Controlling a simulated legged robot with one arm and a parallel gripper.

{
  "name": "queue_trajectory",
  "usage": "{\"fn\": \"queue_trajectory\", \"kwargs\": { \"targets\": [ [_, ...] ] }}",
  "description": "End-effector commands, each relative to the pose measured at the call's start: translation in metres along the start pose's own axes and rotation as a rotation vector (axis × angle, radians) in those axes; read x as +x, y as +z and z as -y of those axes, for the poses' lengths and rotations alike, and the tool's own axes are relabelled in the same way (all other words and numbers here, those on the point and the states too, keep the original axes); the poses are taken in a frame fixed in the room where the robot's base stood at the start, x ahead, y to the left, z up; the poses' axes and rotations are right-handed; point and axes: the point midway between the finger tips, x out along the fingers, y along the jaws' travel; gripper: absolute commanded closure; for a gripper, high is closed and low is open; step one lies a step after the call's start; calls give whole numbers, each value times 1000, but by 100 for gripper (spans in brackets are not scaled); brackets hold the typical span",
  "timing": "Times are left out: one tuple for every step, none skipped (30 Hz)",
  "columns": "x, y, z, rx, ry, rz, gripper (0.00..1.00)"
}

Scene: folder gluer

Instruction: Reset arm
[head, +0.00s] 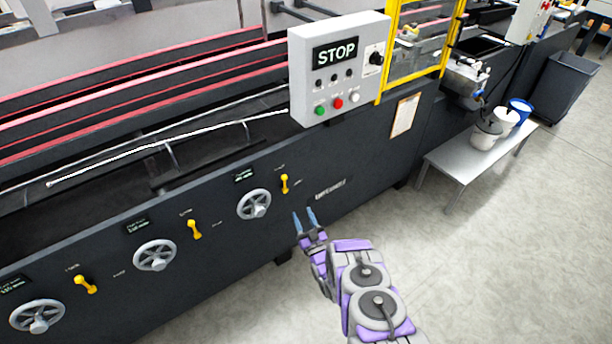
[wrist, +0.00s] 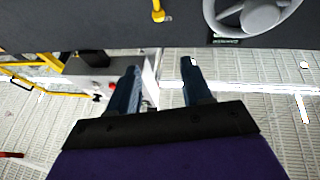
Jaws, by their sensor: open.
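My gripper (head: 304,221) is at the end of my purple and grey arm, in front of the dark machine side panel (head: 225,245). Its two bluish fingers stand apart with nothing between them. In the wrist view my gripper (wrist: 160,75) also shows open and empty. The nearest yellow lever (head: 285,184) and handwheel (head: 254,205) are up and left of the fingers in the head view. In the wrist view a yellow lever (wrist: 158,12) and a handwheel (wrist: 250,14) show at the top, apart from the fingers.
A grey control box (head: 338,68) with a STOP display and buttons hangs above the panel. A low metal bench (head: 462,170) with several buckets and a dark bin (head: 566,88) stand at the right. The floor (head: 490,260) on the right is clear.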

Motion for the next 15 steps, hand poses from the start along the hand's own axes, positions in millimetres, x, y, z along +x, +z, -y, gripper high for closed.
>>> {"fn": "queue_trajectory", "kwargs": {
  "targets": [
    [0,0,-1,1,1,0,51],
    [0,-1,-2,1,1,-1,51],
    [-1,-1,-3,3,2,-2,51],
    [0,-1,-3,3,3,-1,51],
    [1,-2,-4,2,3,0,51],
    [3,-3,-6,2,5,5,51],
    [6,-4,-8,1,6,11,51],
    [11,-5,-11,0,8,20,51],
    [17,-7,-14,-3,11,36,51],
    [23,-8,-17,-6,14,54,51],
    [30,-8,-20,-9,17,76,51],
    [40,-12,-24,-15,21,102,51],
    [47,-13,-27,-19,25,129,51],
    [55,-15,-30,-24,30,154,51],
    [66,-19,-34,-30,35,186,51]
  ]
}}
